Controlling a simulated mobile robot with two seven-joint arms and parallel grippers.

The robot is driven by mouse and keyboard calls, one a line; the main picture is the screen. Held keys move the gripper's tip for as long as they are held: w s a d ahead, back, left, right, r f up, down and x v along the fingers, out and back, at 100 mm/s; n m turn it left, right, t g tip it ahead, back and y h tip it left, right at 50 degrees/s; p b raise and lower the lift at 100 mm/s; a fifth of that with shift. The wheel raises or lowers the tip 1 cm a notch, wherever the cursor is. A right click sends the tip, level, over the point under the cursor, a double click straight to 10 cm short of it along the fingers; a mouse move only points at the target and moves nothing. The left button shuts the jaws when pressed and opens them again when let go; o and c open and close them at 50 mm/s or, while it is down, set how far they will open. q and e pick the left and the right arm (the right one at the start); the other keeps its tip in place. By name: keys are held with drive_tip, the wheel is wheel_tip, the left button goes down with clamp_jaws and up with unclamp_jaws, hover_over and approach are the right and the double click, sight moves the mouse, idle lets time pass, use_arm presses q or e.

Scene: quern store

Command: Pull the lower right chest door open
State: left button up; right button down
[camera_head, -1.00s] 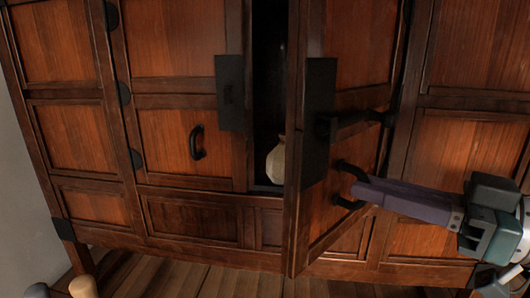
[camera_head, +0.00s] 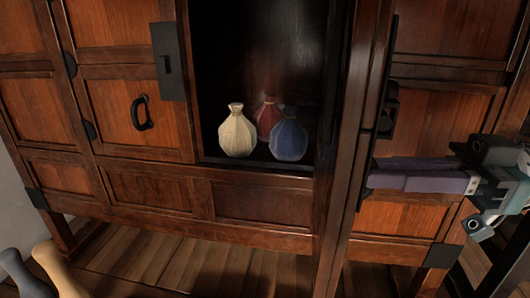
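The chest's lower right door (camera_head: 343,170) stands swung open toward me and shows almost edge-on. My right gripper (camera_head: 372,178) comes in from the right, its purple fingers against the door's front face at handle height. The door's edge hides the fingertips and the handle there, so the grip cannot be made out. A black fitting (camera_head: 388,108) shows on the door face above the fingers. In the opening stand a cream vase (camera_head: 237,132), a red vase (camera_head: 267,117) and a blue vase (camera_head: 289,138). My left gripper is out of view.
The left door (camera_head: 110,105) is shut, with a dark loop handle (camera_head: 142,113) and a black plate (camera_head: 168,62). A tan rounded object (camera_head: 60,268) and a dark one (camera_head: 22,272) stand at the lower left. The plank floor (camera_head: 190,268) in front is clear.

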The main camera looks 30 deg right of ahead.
drive_tip(key=shift+d+f, duration=0.1)
drive_tip(key=shift+d, duration=0.1)
drive_tip(key=c, duration=1.4)
unclamp_jaws()
drive_tip(key=o, duration=0.3)
drive_tip(key=shift+w, duration=0.15)
drive_tip(key=shift+o, duration=1)
drive_tip(key=v, duration=1)
